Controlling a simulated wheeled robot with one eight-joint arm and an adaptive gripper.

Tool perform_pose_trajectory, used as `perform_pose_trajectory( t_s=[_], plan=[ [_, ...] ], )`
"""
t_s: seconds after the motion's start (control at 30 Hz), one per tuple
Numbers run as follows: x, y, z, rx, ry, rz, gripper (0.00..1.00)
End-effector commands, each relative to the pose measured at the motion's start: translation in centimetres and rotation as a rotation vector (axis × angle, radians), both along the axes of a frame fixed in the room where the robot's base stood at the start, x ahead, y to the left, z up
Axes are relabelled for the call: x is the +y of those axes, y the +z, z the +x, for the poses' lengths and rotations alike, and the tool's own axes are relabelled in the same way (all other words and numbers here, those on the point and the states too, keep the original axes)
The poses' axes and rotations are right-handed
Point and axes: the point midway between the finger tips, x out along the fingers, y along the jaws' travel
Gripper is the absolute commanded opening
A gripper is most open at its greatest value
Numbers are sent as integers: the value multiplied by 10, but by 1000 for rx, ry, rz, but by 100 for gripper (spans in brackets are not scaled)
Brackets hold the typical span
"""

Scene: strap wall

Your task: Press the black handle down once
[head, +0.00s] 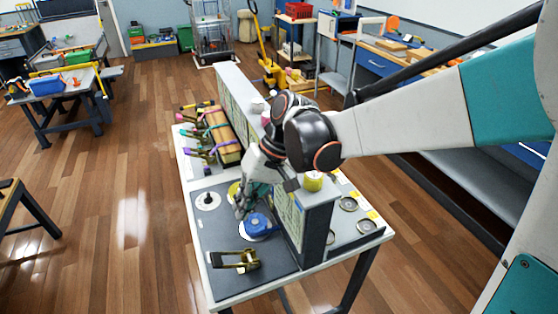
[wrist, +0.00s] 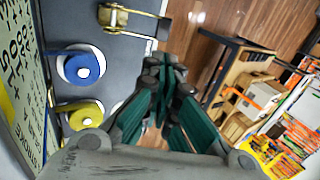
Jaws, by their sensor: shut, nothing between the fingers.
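A brass ratchet buckle (head: 246,260) with a dark handle (head: 222,260) lies on the dark grey board at the near end of the table. The buckle (wrist: 113,17) also shows at the top of the wrist view. My gripper (head: 241,208) is over the board, between a white disc and a blue reel, farther back than the buckle and apart from it. In the wrist view its teal fingers (wrist: 168,85) are together with nothing between them. The handle's exact angle is too small to tell.
The blue reel (head: 258,223) and a yellow reel (head: 234,189) stand beside my gripper, with the white disc (head: 208,201) to its left. An upright panel (head: 292,215) with writing borders the right side. Strapped wooden beams (head: 222,137) lie farther back. Board left of the buckle is bare.

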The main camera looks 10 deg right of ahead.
Motion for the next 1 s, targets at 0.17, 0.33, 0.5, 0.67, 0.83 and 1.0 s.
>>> perform_pose_trajectory(
  t_s=[0.17,0.33,0.5,0.67,0.83,1.0],
  plan=[
    [1,1,-5,0,4,0,0],
    [2,-2,-6,0,4,0,0],
    [12,-20,-8,0,6,-1,0],
    [26,-48,-11,-1,7,-1,0],
    [42,-77,-14,0,6,-1,0],
    [56,-102,-17,-1,5,-1,0]
  ],
)
